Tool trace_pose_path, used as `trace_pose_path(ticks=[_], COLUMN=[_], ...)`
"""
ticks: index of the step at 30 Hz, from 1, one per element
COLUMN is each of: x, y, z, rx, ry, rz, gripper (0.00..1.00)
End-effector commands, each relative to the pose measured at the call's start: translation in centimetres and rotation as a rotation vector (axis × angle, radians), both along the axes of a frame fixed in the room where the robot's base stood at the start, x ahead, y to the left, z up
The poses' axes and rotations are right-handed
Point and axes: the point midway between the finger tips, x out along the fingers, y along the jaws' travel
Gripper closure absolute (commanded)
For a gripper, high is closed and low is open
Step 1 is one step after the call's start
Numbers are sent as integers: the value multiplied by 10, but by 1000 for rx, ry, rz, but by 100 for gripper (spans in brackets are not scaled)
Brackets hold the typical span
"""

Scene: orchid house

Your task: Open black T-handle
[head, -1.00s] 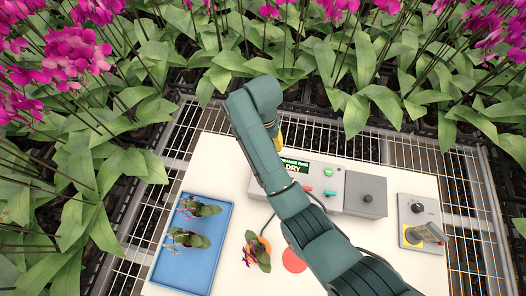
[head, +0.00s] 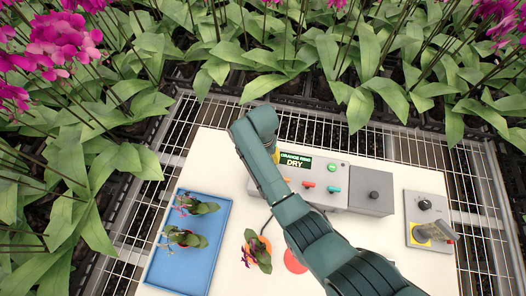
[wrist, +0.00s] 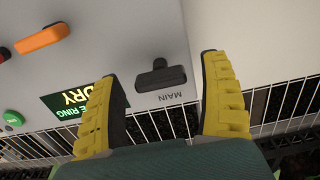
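The black T-handle (wrist: 161,76) sits on the grey face of the control box, beside the printed word MAIN, in the wrist view. Its crossbar runs roughly level across the picture. My gripper (wrist: 158,68) is open, with one yellow ridged finger on each side of the handle and gaps on both sides. I see no contact with the handle. In the head view the handle is hidden behind my arm, and only a bit of yellow finger (head: 276,156) shows there.
The control box (head: 340,181) has a display reading DRY (head: 294,163), a green button (head: 332,168), and orange-red and teal levers. A blue tray (head: 152,272) with plants stands left. A grey unit with a dial (head: 424,205) stands right. Orchids crowd the back.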

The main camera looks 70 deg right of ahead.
Motion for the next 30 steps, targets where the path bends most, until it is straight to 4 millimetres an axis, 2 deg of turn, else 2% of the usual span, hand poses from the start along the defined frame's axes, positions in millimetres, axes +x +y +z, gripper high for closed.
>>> trace_pose_path(ticks=[1, 9, 10, 20, 30], x=[0, 0, 0, 0, 0], y=[0, 0, 0, 0, 0], z=[0, 0, 0, 2, 3], rx=[0, 0, 0, 0, 2], ry=[0, 0, 0, 0, 1], rz=[0, 0, 0, 48, 279], gripper=[31, 83, 86, 87, 87])
